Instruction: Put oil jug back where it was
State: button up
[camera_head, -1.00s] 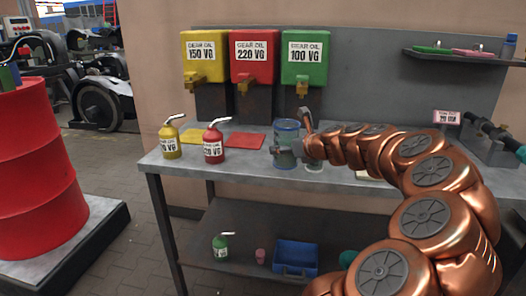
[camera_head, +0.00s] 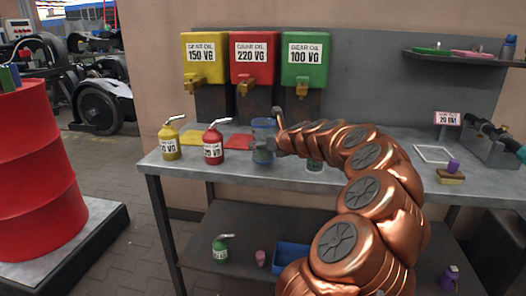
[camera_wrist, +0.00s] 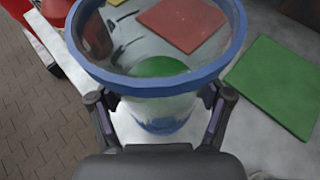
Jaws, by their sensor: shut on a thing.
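The oil jug (camera_head: 263,124) is clear with a blue rim. In the wrist view the jug (camera_wrist: 160,78) fills the top middle, and a round green patch shows through it near its bottom. My gripper (camera_wrist: 158,103) is shut on the jug, one finger on each side. In the head view my gripper (camera_head: 277,146) is at the jug's right side, over the front of the workbench (camera_head: 215,173). The jug looks upright. I cannot tell if its base touches the bench. A white outlined frame (camera_head: 434,154) lies empty on the bench at the right.
Yellow (camera_head: 170,142) and red (camera_head: 213,146) oil cans stand left of the jug. A red mat (camera_wrist: 183,22) and a green mat (camera_wrist: 278,84) lie close by. A sponge (camera_head: 450,178) with a purple item is at the right. Three oil dispensers hang behind.

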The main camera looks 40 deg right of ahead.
jog(key=shift+f, duration=1.2)
jog(key=shift+f, duration=0.1)
jog(key=o, duration=1.3)
jog(key=shift+s+r, duration=0.3)
jog(key=shift+s, duration=0.1)
jog(key=v, duration=1.1)
